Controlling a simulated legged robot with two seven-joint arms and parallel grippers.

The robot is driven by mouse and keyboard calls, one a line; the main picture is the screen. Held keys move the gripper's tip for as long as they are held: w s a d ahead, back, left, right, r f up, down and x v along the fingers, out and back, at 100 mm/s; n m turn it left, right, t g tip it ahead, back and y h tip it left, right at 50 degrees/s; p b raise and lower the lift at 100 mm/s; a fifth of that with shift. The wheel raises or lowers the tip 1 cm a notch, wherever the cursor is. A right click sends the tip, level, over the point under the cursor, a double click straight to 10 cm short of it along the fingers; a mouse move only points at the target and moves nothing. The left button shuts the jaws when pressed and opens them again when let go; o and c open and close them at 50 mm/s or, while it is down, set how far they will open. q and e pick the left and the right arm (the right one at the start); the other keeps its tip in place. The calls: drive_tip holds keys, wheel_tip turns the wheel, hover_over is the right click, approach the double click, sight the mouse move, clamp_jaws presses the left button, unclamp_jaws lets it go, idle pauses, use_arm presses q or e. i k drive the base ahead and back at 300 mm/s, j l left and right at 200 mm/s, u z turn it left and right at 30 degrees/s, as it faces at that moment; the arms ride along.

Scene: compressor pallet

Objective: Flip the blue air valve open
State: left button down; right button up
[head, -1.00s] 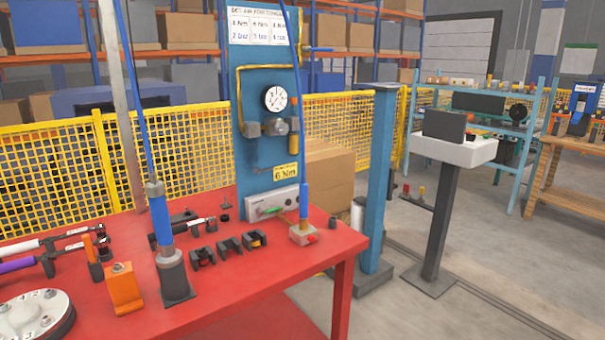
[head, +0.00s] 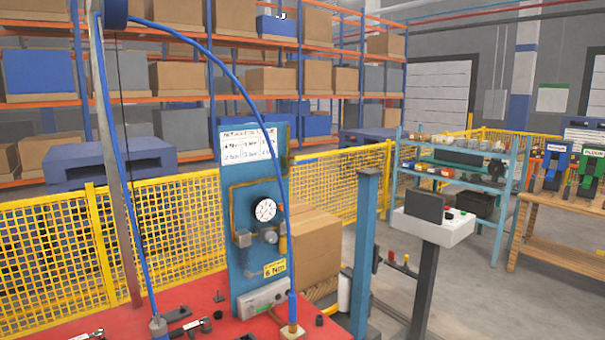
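A blue upright panel (head: 238,207) stands behind the red table (head: 218,332). It carries a round white gauge (head: 265,210), brass-coloured piping and grey fittings (head: 243,239). A small fitting shows at the panel's upper right edge, but it is too small to tell whether it is the blue air valve or how its handle lies. A blue hose (head: 289,230) passes in front of the panel and runs down to a block (head: 292,331) on the table. Neither of my grippers is in view.
A yellow mesh fence (head: 60,250) runs behind the table. A blue post (head: 364,250) and a white control box on a pedestal (head: 440,225) stand right of the panel. A cardboard box (head: 318,245) sits behind. Open floor lies to the right.

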sight(292, 161)
drive_tip(key=i+l+u, duration=0.15)
drive_tip(key=i, duration=0.45)
drive_tip(key=i+l+u, duration=0.15)
drive_tip(key=i+l, duration=0.25)
drive_tip(key=i, duration=0.15)
drive_tip(key=i+l+u, duration=0.15)
drive_tip(key=i+l, duration=0.2)
drive_tip(key=i, duration=0.25)
